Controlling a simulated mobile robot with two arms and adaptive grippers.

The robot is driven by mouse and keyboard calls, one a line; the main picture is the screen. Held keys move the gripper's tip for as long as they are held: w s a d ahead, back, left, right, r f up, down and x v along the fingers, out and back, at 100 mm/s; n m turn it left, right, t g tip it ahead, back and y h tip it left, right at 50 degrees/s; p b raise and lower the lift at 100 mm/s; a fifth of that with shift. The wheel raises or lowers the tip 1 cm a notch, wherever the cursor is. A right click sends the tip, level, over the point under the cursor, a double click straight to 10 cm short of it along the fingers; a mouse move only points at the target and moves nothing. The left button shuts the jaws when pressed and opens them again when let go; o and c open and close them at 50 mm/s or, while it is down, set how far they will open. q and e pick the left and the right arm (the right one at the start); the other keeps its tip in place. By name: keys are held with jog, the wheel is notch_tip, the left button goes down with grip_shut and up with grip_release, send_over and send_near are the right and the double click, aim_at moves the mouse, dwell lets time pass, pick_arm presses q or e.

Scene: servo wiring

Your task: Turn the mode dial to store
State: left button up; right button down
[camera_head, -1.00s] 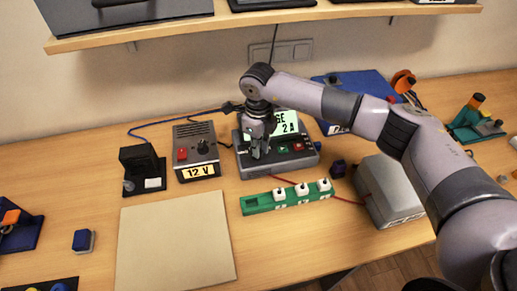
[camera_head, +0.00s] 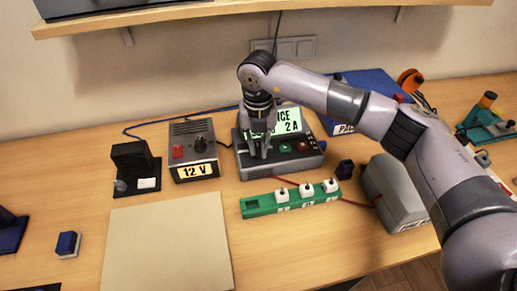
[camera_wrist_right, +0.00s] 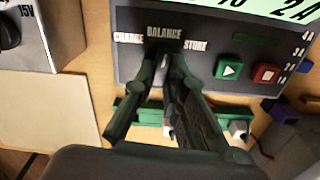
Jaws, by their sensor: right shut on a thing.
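The grey charger (camera_head: 300,162) stands at the back middle of the table, with a lit screen (camera_head: 290,121) reading "...NCE 2 A", its left part hidden by my gripper. In the right wrist view, the mode dial (camera_wrist_right: 163,64) sits under the printed words CHARGE, BALANCE and STORE (camera_wrist_right: 195,45). Its top end appears to point towards BALANCE. My right gripper (camera_head: 259,154) comes down from above and is shut on the dial, with a finger on either side. The fingers hide much of the dial. My left gripper is not in view.
A green play button (camera_wrist_right: 229,69) and a red stop button (camera_wrist_right: 265,74) are right of the dial. A 12 V supply (camera_head: 193,150) stands left of the charger. A green strip (camera_head: 263,205) with white plugs lies in front. A bare board (camera_head: 165,245) lies front left.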

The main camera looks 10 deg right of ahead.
jog(key=m+b, duration=0.2)
jog(key=m, duration=0.3)
jog(key=shift+a+f, duration=0.15)
jog(key=m+b, duration=0.1)
jog(key=m, duration=0.4)
jog(key=shift+w, duration=0.1)
jog(key=shift+m, duration=0.3)
jog(key=c, duration=1.6)
grip_release()
jog(key=shift+a, duration=0.1)
